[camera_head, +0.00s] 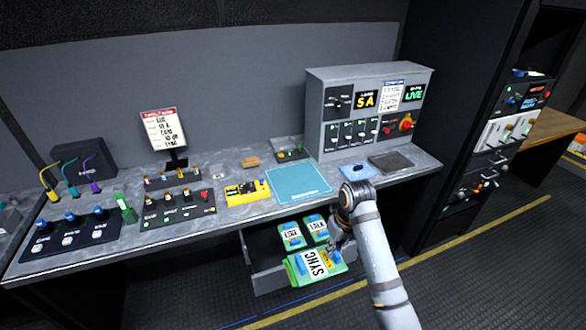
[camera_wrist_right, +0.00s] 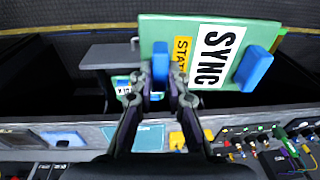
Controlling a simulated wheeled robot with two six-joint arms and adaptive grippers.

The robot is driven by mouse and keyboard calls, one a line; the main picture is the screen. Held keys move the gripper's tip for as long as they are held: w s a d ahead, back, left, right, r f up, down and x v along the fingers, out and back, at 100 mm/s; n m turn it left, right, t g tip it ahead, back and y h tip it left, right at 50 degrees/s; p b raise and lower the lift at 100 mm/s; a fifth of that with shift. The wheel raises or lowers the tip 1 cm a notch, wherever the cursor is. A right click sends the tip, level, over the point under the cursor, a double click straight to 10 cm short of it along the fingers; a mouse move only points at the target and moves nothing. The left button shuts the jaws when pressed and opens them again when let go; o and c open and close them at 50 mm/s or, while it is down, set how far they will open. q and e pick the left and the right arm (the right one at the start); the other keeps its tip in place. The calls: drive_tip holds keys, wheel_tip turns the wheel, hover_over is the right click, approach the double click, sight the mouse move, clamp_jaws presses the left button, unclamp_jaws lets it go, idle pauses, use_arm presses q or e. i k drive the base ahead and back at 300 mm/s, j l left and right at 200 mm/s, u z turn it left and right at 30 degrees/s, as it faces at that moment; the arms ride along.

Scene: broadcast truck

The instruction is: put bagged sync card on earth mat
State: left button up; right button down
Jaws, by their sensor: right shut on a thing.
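The sync card (camera_head: 300,274) is a green board with a white SYNC label, a yellow label and blue grips. My right gripper (camera_head: 334,243) is shut on one of its blue grips and holds it over the open drawer. In the right wrist view the card (camera_wrist_right: 262,32) stands out beyond the fingertips (camera_wrist_right: 161,88). The earth mat (camera_head: 299,184), a flat teal sheet, lies bare on the desk behind the drawer; part of it shows in the right wrist view (camera_wrist_right: 148,137). My left gripper is not in view.
The open drawer (camera_head: 264,279) holds two more green labelled cards (camera_head: 291,235). A yellow device (camera_head: 247,192) stands left of the mat. A blue item (camera_head: 352,170) and a dark pad (camera_head: 391,161) lie to its right. A grey control console (camera_head: 368,108) rises behind.

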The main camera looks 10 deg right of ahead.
sight(305, 182)
drive_tip(key=i, duration=1.4)
